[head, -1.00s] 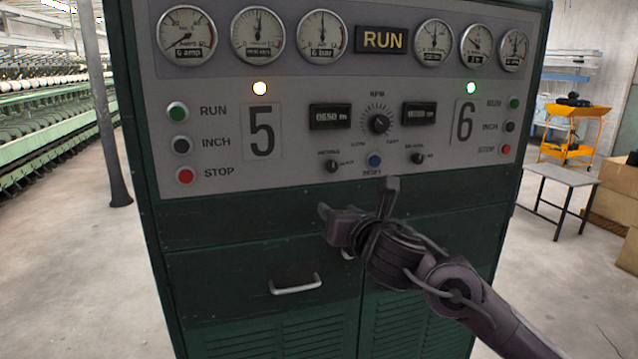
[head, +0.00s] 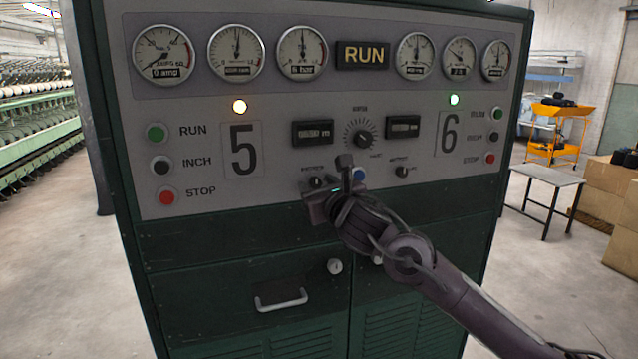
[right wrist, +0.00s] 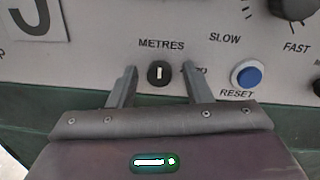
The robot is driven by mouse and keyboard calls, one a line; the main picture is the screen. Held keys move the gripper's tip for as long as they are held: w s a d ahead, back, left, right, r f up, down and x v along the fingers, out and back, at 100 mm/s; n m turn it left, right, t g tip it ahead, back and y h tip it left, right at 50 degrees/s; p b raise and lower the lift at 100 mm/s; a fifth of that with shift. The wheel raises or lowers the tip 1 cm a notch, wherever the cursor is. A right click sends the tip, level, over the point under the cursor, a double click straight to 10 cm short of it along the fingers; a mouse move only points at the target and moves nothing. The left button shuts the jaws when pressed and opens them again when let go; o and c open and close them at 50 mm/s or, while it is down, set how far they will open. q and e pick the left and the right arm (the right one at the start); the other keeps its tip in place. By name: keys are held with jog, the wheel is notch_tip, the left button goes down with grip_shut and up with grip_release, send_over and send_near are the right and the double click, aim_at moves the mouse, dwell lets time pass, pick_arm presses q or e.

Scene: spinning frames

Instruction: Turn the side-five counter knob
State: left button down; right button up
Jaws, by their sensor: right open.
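The side-five counter knob (head: 316,183) is a small round black knob on the grey panel, below the left counter display (head: 312,132) and right of the big 5. In the right wrist view the knob (right wrist: 160,74) has an upright white mark and sits under the word METRES. My right gripper (head: 327,176) is open in front of the panel. In the wrist view its two fingers (right wrist: 159,82) show one on each side of the knob, with gaps to both. I cannot tell whether the tips reach past its face. The right finger hides part of a label. My left gripper is out of view.
A blue RESET button (right wrist: 246,75) is close right of the right finger. A larger dial (head: 363,138) is above it, and another small knob (head: 402,172) is further right. A drawer handle (head: 281,300) sticks out below.

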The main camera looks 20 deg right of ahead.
jog(key=shift+a, duration=0.1)
jog(key=shift+c, duration=0.2)
grip_shut()
